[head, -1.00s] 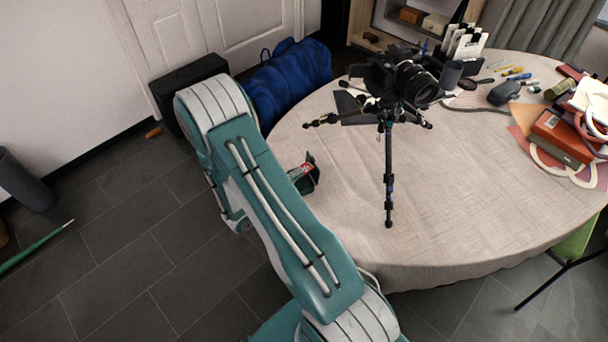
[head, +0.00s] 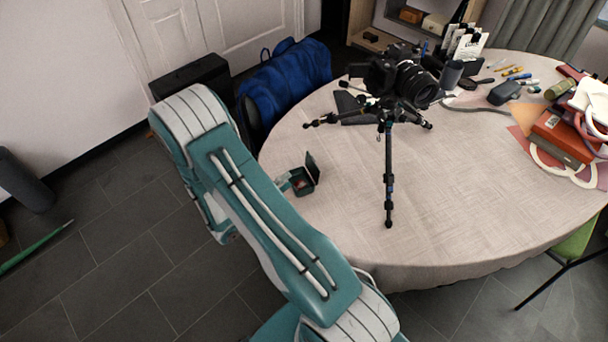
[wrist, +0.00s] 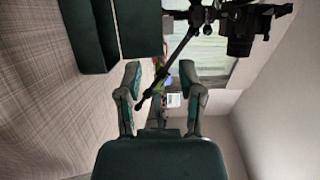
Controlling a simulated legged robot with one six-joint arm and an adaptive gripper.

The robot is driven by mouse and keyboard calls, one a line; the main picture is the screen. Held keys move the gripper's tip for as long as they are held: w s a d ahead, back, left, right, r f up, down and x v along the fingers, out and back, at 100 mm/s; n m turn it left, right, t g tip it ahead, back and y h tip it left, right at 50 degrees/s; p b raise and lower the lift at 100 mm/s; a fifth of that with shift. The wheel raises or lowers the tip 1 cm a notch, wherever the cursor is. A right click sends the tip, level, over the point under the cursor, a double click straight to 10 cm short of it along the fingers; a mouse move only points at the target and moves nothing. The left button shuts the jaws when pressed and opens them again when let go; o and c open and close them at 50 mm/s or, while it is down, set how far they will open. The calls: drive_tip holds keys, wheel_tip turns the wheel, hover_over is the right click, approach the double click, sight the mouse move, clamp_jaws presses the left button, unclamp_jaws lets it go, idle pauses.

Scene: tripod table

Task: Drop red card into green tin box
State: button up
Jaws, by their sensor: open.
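The small dark green tin box (head: 311,166) stands on the near left part of the round table with its lid standing open. A small reddish patch, apparently the red card (head: 298,183), shows inside it. In the wrist view the dark green box (wrist: 140,28) fills part of the upper left, and no red shows there. My gripper (wrist: 160,78) is open with nothing between its fingers. In the head view a small teal tip of it shows just left of the box; the rest is hidden behind my arm.
A camera on a black tripod (head: 388,150) stands right of the box on the table (head: 450,200). Pens, a dark mouse-like object and a red box (head: 562,135) lie farther right. A blue bag (head: 290,80) is behind the table. The front tabletop is clear.

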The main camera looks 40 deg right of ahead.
drive_tip(key=a, duration=0.8)
drive_tip(key=shift+s, duration=0.15)
drive_tip(key=shift+d, duration=0.1)
drive_tip(key=s+a+r+n+t+y, duration=0.1)
drive_tip(key=s+a+r+n+y, duration=0.2)
drive_tip(key=r+n+y, duration=0.3)
drive_tip(key=s+a+r+n+t+y, duration=0.2)
drive_tip(key=s+r+n+y, duration=0.4)
drive_tip(key=r+n, duration=0.6)
drive_tip(key=s+a+r+n+t+y, duration=0.2)
drive_tip(key=r+n+y, duration=0.4)
drive_tip(key=n, duration=1.1)
wheel_tip(320, 180, up, 4)
drive_tip(key=s+a, duration=0.1)
drive_tip(key=s, duration=0.1)
drive_tip(key=shift+s+a+f+n, duration=0.25)
drive_tip(key=shift+s+a+n, duration=0.05)
drive_tip(key=shift+s+a, duration=0.05)
